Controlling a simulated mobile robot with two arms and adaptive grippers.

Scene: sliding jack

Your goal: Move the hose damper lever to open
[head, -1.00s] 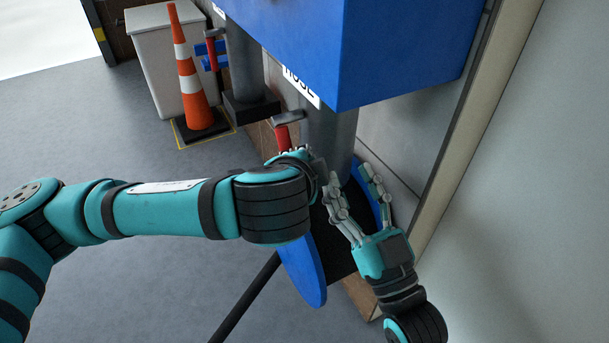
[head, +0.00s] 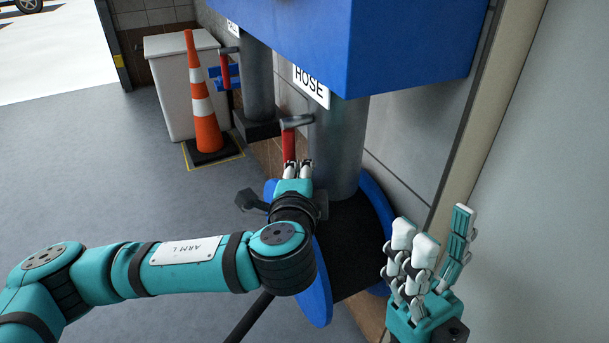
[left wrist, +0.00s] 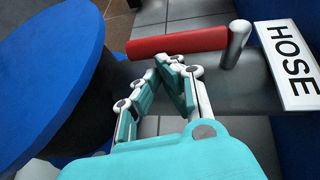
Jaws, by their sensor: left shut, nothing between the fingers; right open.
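The hose damper lever has a red grip (head: 289,147) and a grey pivot (head: 296,121) on the grey hose pipe (head: 338,150), under the HOSE label (head: 311,86). The red grip hangs down along the pipe's left side in the head view. The left wrist view shows the red grip (left wrist: 178,43) and pivot (left wrist: 236,44). My left gripper (head: 298,168) is shut and empty, its tips just below the grip's lower end. In the left wrist view its fingertips (left wrist: 166,63) are close to the grip; contact is unclear. My right gripper (head: 443,226) is open and empty, right of the pipe.
A blue hose reel (head: 318,282) stands below the pipe. A blue box (head: 400,45) hangs above. A second pipe (head: 259,85) with its own red lever (head: 225,72), an orange cone (head: 203,110) and a white bin (head: 170,90) stand farther back. The wall closes the right side.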

